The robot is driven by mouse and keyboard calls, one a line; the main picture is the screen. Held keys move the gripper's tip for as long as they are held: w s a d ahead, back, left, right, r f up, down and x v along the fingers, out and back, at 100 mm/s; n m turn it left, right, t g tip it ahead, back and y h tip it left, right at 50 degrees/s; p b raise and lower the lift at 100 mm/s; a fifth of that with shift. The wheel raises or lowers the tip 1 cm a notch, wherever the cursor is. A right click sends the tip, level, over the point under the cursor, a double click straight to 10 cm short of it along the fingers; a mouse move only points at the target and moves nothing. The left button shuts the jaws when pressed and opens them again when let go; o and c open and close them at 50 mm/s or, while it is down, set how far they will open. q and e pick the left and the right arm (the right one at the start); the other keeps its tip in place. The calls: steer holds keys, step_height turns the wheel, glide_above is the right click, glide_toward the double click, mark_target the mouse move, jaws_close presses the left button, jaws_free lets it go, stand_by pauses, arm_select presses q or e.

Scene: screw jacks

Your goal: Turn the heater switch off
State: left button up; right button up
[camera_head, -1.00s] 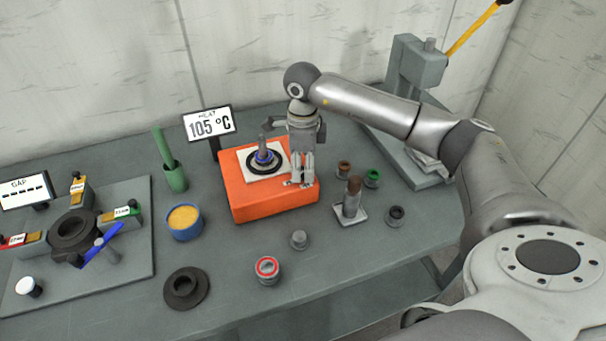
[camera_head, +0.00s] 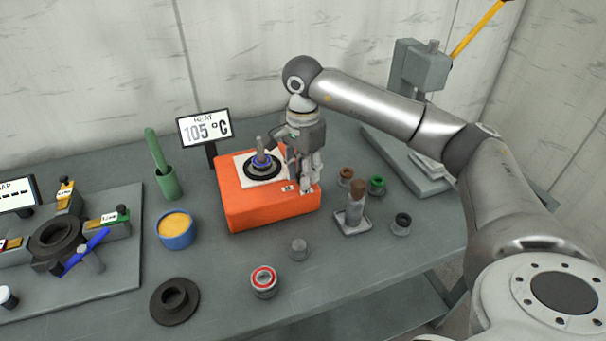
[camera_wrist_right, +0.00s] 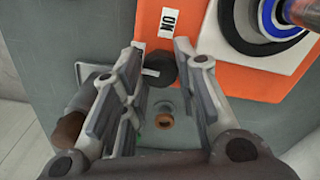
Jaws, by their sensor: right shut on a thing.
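The orange heater (camera_head: 265,212) stands mid-table with a white plate and a dark ring on top. Its display (camera_head: 204,128) reads HEAT 105 °C. The black heater switch knob (camera_wrist_right: 162,70) shows in the right wrist view, at the heater's edge, with a white pointer mark on its left. The white ON label (camera_wrist_right: 168,22) is beyond it. My right gripper (camera_head: 306,186) is down at the heater's front right corner; in the wrist view its fingers (camera_wrist_right: 160,58) are on both sides of the knob, shut on it. The fingers hide the knob in the head view. My left gripper is out of view.
Right of the heater are a small stand with a brown-topped post (camera_head: 354,208) and several small rings. A blue cup (camera_head: 175,230) and a green holder (camera_head: 168,183) stand left. A grey press (camera_head: 420,70) is at the back right.

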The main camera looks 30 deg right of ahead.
steer(key=shift+n, duration=0.3)
stand_by(0.4)
steer(key=o, duration=1.1)
steer(key=shift+c, duration=0.2)
step_height(320, 180, up, 12)
